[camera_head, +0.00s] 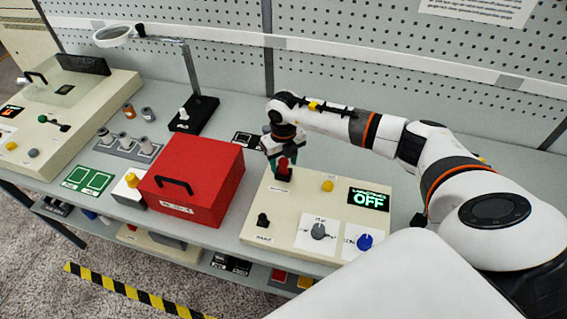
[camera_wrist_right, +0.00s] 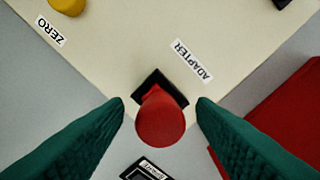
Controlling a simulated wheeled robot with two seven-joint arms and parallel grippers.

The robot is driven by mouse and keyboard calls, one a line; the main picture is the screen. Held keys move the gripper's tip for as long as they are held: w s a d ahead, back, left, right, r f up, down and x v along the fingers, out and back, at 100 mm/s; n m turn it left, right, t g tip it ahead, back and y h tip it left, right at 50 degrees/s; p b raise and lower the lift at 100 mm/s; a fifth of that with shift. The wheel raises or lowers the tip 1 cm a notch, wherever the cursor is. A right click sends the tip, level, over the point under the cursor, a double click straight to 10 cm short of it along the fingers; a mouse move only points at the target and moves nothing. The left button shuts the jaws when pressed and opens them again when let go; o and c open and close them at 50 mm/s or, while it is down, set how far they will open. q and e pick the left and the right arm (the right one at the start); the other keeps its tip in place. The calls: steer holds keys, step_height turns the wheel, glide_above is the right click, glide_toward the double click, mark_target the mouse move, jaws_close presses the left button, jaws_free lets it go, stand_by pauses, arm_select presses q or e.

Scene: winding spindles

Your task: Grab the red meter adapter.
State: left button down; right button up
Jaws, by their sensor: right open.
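The red meter adapter (camera_wrist_right: 160,118) stands on a dark square base at a corner of the cream meter panel (camera_wrist_right: 125,50), beside an "ADAPTER" label. In the head view the adapter (camera_head: 283,168) shows just under my right gripper (camera_head: 284,158). In the right wrist view the two green fingers of my right gripper (camera_wrist_right: 160,112) are open, one on each side of the adapter, with a gap on both sides. In the head view the wrist partly covers the adapter's surroundings. My left gripper is not in view.
A red box (camera_head: 205,165) with a black handle stands left of the panel. The panel carries a yellow button (camera_head: 327,185), an "OFF" display (camera_head: 369,199), a black knob (camera_head: 263,220) and a blue knob (camera_head: 364,241). A magnifier lamp base (camera_head: 195,113) stands behind the box.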

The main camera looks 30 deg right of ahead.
steer(key=shift+f, duration=0.5)
steer(key=shift+c, duration=0.5)
steer(key=c, duration=1)
steer(key=shift+o, duration=0.2)
steer(key=shift+r, duration=0.1)
